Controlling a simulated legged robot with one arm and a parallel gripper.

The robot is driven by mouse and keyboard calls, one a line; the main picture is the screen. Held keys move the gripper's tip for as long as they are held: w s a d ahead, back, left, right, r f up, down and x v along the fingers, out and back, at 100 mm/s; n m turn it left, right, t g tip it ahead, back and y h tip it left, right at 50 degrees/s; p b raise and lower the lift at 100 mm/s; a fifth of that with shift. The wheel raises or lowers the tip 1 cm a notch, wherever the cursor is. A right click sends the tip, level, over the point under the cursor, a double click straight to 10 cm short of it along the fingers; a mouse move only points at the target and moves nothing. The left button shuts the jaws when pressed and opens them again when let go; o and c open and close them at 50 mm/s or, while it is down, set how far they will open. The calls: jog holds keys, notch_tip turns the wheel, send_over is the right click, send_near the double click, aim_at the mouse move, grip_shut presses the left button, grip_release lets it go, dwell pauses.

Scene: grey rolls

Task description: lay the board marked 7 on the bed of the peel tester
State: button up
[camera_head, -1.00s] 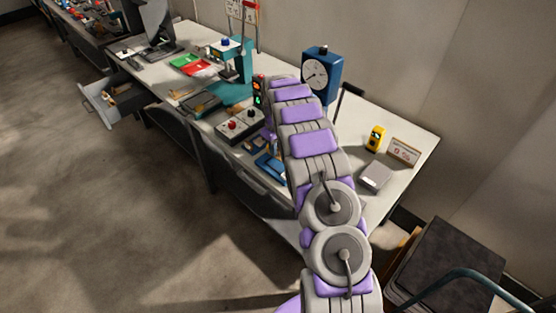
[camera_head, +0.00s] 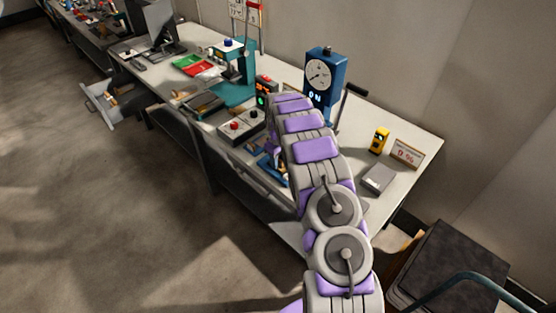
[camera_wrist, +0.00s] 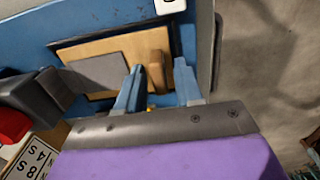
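The peel tester (camera_head: 322,75) is the blue column with a dial and a lit display in the head view. Its blue bed (camera_head: 279,168) is partly hidden by my arm. In the wrist view, a tan board (camera_wrist: 100,48) lies flat over a dark-edged area of the blue bed (camera_wrist: 40,35). A grey strip (camera_wrist: 105,72) crosses it. No 7 is readable on this board. My gripper (camera_wrist: 158,68) is open, its pale blue fingers on either side of a raised tan tab (camera_wrist: 155,72), with gaps showing. In the head view my gripper is mostly hidden.
A control box (camera_head: 241,127) with knobs stands left of my arm, near a teal press (camera_head: 237,85). A yellow device (camera_head: 379,140), a card (camera_head: 406,153) and a grey block (camera_head: 378,179) are on the right. A label with figures (camera_wrist: 35,160) lies lower left in the wrist view.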

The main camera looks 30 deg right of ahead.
jog(key=shift+o, duration=0.5)
jog(key=shift+d, duration=0.1)
notch_tip(320, 180, up, 12)
jog(key=p, duration=0.2)
jog(key=s+a+r+m+g, duration=0.1)
jog(key=s+a+r, duration=0.5)
jog(key=s+r, duration=0.3)
jog(key=s+a+r+m, duration=0.1)
jog(key=s+a+r, duration=0.4)
jog(key=s+r, duration=0.45)
jog(key=s+a+m, duration=0.1)
jog(key=s+a, duration=0.3)
jog(key=s, duration=1.1)
jog(key=s+a+f+m, duration=0.1)
jog(key=s+a, duration=0.3)
jog(key=s, duration=1.2)
jog(key=shift+s+a+f+g, duration=0.2)
jog(key=shift+s+f+g, duration=0.05)
jog(key=shift+g, duration=0.15)
jog(key=shift+w, duration=0.1)
